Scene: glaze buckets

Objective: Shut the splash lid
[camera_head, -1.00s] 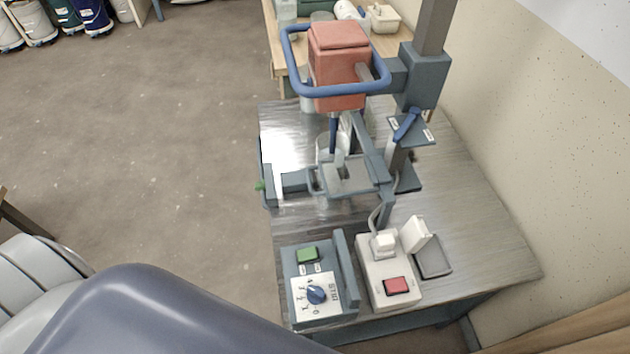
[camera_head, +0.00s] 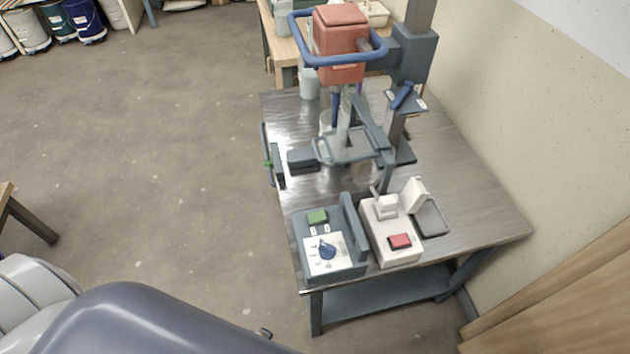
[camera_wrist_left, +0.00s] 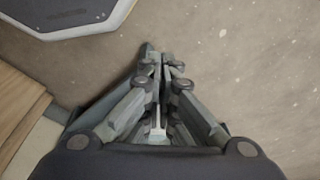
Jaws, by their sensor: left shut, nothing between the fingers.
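A clear panel in a grey frame, which looks like the splash lid (camera_head: 352,149), sits below the red mixer head (camera_head: 340,45) in the head view. A grey hinge arm runs along its right side. It looks about level, but I cannot tell how far it is open. The blue mixer shaft (camera_head: 335,108) comes down behind it, by a clear vessel that is partly hidden. My left gripper (camera_wrist_left: 158,60) is shut and empty over bare floor in the wrist view, away from the lid. My right gripper is not in view.
The metal table (camera_head: 470,215) carries a grey control box (camera_head: 330,240) with a dial and green button, and a white switch box (camera_head: 390,228) with a red button. A wall stands close on the right. The floor (camera_head: 170,150) to the left is clear.

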